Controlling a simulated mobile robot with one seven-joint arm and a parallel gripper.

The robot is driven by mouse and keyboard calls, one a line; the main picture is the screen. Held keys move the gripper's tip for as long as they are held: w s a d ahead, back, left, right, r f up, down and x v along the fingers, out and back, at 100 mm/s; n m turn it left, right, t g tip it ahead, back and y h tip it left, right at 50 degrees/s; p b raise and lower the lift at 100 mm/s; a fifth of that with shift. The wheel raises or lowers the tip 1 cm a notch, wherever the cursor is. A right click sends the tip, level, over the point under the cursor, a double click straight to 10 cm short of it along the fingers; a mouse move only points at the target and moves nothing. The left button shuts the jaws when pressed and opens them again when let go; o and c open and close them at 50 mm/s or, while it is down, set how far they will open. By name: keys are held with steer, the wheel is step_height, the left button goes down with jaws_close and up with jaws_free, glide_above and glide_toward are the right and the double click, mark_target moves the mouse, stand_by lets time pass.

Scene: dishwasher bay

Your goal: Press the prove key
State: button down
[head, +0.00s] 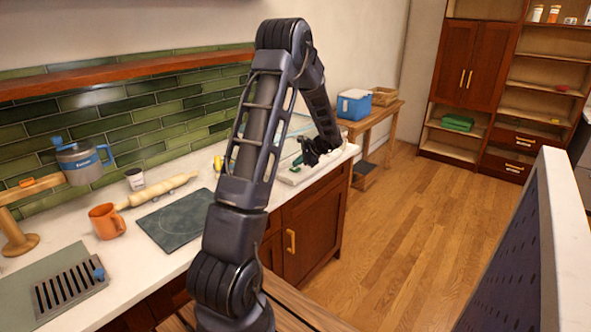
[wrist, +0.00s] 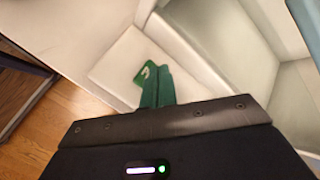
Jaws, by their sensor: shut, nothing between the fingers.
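A green key with a pale mark (wrist: 145,74) shows in the wrist view on a flat white surface; I take it to be the prove key. My gripper is shut and empty. Its green fingers (wrist: 157,86) lie right at the key and cover part of its right side; I cannot tell whether they touch it. In the head view my gripper (head: 297,162) is low over a white unit (head: 290,178) at the right end of the counter. The key itself is too small to make out there.
The counter (head: 130,212) holds an orange mug (head: 106,220), a rolling pin (head: 157,190), a dark board (head: 175,222) and a jug (head: 83,165). A blue cooler (head: 354,104) stands on a wooden bench beyond the counter. The wooden floor (head: 420,220) to the right is clear.

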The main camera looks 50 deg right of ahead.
mark_target(297, 169)
steer(key=shift+r, duration=2.95)
steer(key=shift+w+a, duration=0.1)
steer(key=shift+a, duration=0.1)
steer(key=w+a+r+n+g, duration=0.25)
steer(key=a+r+n, duration=0.2)
steer(key=a, duration=0.75)
steer(key=w+a+r+n+g, duration=0.1)
steer(key=w+a+r+n, duration=0.3)
steer(key=a, duration=0.7)
steer(key=w+a+r+n+g, duration=0.1)
steer(key=w+a+r+n, duration=0.35)
steer(key=a, duration=0.75)
steer(key=s+a+r+n, duration=0.2)
steer(key=s+a+n, duration=0.1)
steer(key=a, duration=0.5)
steer(key=s+a+r+n, duration=0.2)
steer(key=s+a+r, duration=0.15)
steer(key=a, duration=0.55)
steer(key=s+a+f+n+h, duration=0.1)
steer(key=s+a+n+h, duration=0.1)
steer(key=s+a+n, duration=0.4)
steer(key=s+a, duration=0.3)
steer(key=s, duration=0.1)
steer(key=shift+f+n, duration=0.25)
steer(key=shift+n, duration=0.05)
